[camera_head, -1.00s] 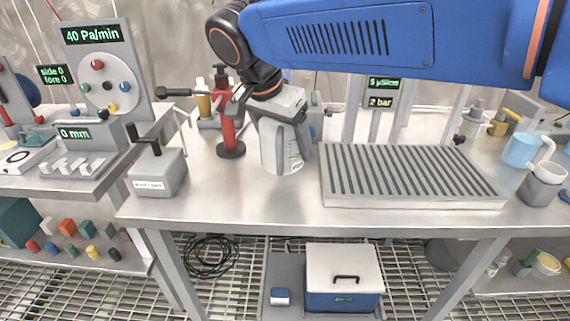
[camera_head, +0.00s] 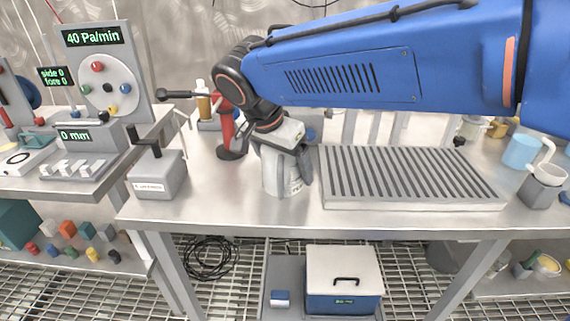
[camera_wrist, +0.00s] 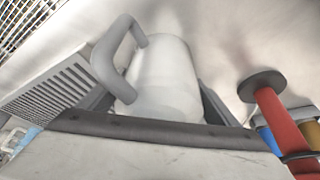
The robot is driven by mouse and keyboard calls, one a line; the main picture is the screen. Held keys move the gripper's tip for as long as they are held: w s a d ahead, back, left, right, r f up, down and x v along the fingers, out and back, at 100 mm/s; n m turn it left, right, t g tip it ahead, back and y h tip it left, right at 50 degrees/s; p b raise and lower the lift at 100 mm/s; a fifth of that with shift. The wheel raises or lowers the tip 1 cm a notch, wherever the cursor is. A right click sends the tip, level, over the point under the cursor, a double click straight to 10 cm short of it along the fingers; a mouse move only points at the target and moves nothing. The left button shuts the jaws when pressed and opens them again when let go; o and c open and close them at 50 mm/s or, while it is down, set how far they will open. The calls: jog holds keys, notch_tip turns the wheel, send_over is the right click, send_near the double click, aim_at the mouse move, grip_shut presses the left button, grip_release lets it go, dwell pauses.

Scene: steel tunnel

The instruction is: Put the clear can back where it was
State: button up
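The clear can (camera_head: 283,180) is a pale, whitish vessel between the fingers of my gripper (camera_head: 282,160), near the front of the middle bench. In the wrist view the can (camera_wrist: 165,75) has a thick looped handle on its left side. The fingers of my gripper (camera_wrist: 158,100) flank its body on both sides, and the gripper is shut on it. The can looks roughly upright. I cannot tell whether its base touches the bench top. My gripper hides its upper part in the head view.
A ribbed grey rack (camera_head: 410,175) lies just right of the can. A red stand (camera_head: 229,135) and an amber bottle (camera_head: 204,105) stand behind it to the left. A grey box with a lever (camera_head: 158,172) is at the left. Bare bench lies between box and can.

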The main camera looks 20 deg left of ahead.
aim_at(272, 155)
jog(key=shift+o, duration=0.3)
jog(key=shift+r, duration=0.1)
jog(key=v, duration=1.2)
jog(key=shift+r, duration=0.1)
